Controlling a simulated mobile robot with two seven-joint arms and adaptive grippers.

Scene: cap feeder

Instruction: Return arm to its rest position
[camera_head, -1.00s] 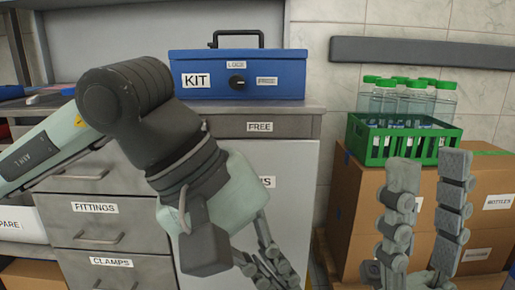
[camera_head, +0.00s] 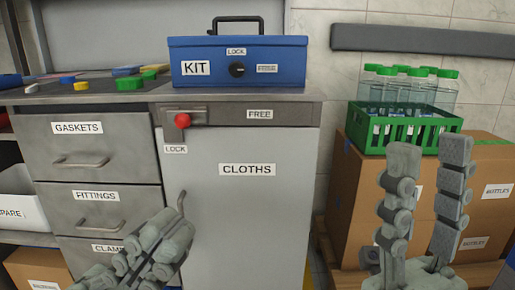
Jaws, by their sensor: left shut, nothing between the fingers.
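My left gripper (camera_head: 166,232) is low in the head view, in front of the grey cabinet's lower drawers and the left edge of the cloths door. Its fingers are together and empty, pointing up and to the right. The rest of my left arm is below the picture. My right gripper (camera_head: 430,155) stands upright at the lower right, in front of the cardboard boxes. Its two fingers are apart with nothing between them.
A blue KIT box (camera_head: 290,54) stands on the cabinet top. A red lock knob (camera_head: 182,120) is above the cloths door (camera_head: 247,205). Drawers (camera_head: 105,150) are at left. A green crate (camera_head: 368,135) of green-capped bottles sits on cardboard boxes (camera_head: 352,200).

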